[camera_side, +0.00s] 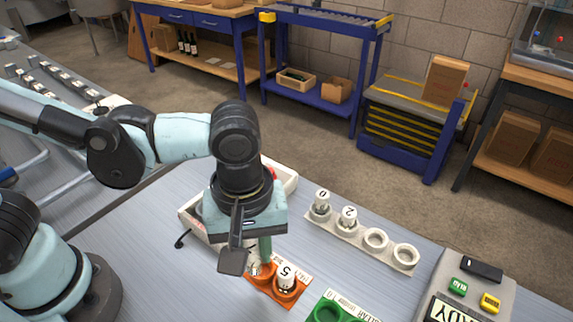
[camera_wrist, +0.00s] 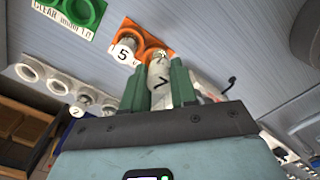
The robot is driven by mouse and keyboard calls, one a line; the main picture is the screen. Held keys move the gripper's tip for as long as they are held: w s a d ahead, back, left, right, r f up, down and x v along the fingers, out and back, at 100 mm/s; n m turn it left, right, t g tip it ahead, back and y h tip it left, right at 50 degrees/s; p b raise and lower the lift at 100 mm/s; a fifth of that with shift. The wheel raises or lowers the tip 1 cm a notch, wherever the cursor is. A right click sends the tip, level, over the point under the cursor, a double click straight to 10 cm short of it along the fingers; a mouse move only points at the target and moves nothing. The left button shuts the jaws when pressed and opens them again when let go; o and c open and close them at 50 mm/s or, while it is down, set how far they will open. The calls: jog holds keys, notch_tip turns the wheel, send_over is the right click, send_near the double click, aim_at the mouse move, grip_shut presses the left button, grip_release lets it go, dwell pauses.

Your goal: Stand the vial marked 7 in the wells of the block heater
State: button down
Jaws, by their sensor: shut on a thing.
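My gripper (camera_side: 250,258) is shut on a pale vial marked 7 (camera_wrist: 160,80), which shows between its green fingers in the wrist view. In the side view the vial is mostly hidden by the gripper. Its end is over or at the left well of an orange two-well holder (camera_side: 262,284); I cannot tell whether it has entered. A vial marked 5 (camera_side: 286,276) stands in the holder's other well. Vials marked 0 (camera_side: 322,201) and 2 (camera_side: 348,217) stand in a white strip (camera_side: 341,234) with further empty wells. No block heater is clearly identifiable.
A green holder (camera_side: 327,309) lies right of the orange one, labelled CLEAR. A grey device (camera_side: 472,282) with green and yellow buttons stands at the right. A white open tray (camera_side: 189,213) lies behind and left of my gripper. Bare bench lies between strip and holders.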

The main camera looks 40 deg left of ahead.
jog(key=s+d+r, duration=0.3)
jog(key=s+r, duration=0.2)
jog(key=s, duration=0.3)
jog(key=w+a+f+n, duration=0.2)
jog(key=w+a, duration=0.4)
jog(key=a, duration=0.1)
jog(key=w+a+f+n, duration=0.3)
jog(key=w+a, duration=0.4)
jog(key=a, duration=0.1)
jog(key=shift+f, duration=2.2)
dwell(1.9)
jog(key=shift+c, duration=1.6)
grip_release()
jog(key=shift+r, duration=0.1)
jog(key=shift+r, duration=2.95)
